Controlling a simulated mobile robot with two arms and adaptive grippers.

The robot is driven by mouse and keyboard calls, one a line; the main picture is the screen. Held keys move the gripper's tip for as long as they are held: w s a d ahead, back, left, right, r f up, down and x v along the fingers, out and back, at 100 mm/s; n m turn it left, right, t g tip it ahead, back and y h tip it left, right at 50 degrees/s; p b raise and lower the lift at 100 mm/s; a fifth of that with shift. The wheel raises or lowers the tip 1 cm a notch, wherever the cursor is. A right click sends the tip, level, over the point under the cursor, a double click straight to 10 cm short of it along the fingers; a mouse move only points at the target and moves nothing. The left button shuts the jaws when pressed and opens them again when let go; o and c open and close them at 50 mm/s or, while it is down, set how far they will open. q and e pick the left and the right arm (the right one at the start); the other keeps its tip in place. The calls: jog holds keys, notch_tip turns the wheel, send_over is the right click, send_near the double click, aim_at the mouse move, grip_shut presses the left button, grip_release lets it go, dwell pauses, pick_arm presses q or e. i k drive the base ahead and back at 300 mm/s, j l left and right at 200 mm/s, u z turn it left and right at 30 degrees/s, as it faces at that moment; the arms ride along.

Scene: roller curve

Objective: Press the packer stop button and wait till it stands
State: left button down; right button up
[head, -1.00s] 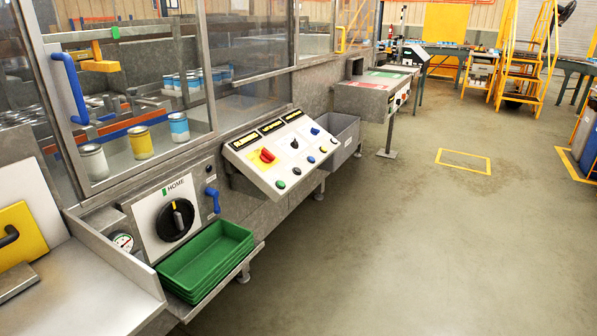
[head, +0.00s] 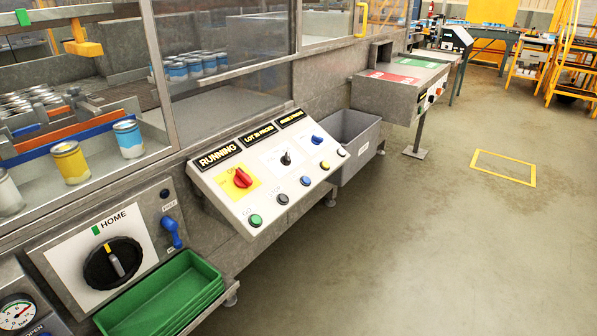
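The packer's sloped control panel (head: 270,175) is in the middle of the head view. Its left display (head: 219,156) reads RUNNING in yellow letters. A row of push buttons runs along the panel's lower edge: a green button (head: 255,219), a dark button (head: 282,198), a blue-grey button (head: 305,181), a yellow one (head: 325,165) and a pale one (head: 341,152). Their small labels are too blurred to read surely. Neither of my grippers is in view.
A HOME dial (head: 114,262) and green trays (head: 165,297) are at lower left. Cans, including a yellow can (head: 70,163), stand behind the machine's glass. A grey bin (head: 357,146) is right of the panel. The floor (head: 430,260) at right is clear.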

aim_at(282, 198)
jog(key=i+l, duration=0.4)
jog(key=i, duration=0.15)
jog(key=i+l+u, duration=0.1)
jog(key=i+l, duration=0.35)
jog(key=i+j, duration=0.05)
jog(key=i, duration=0.05)
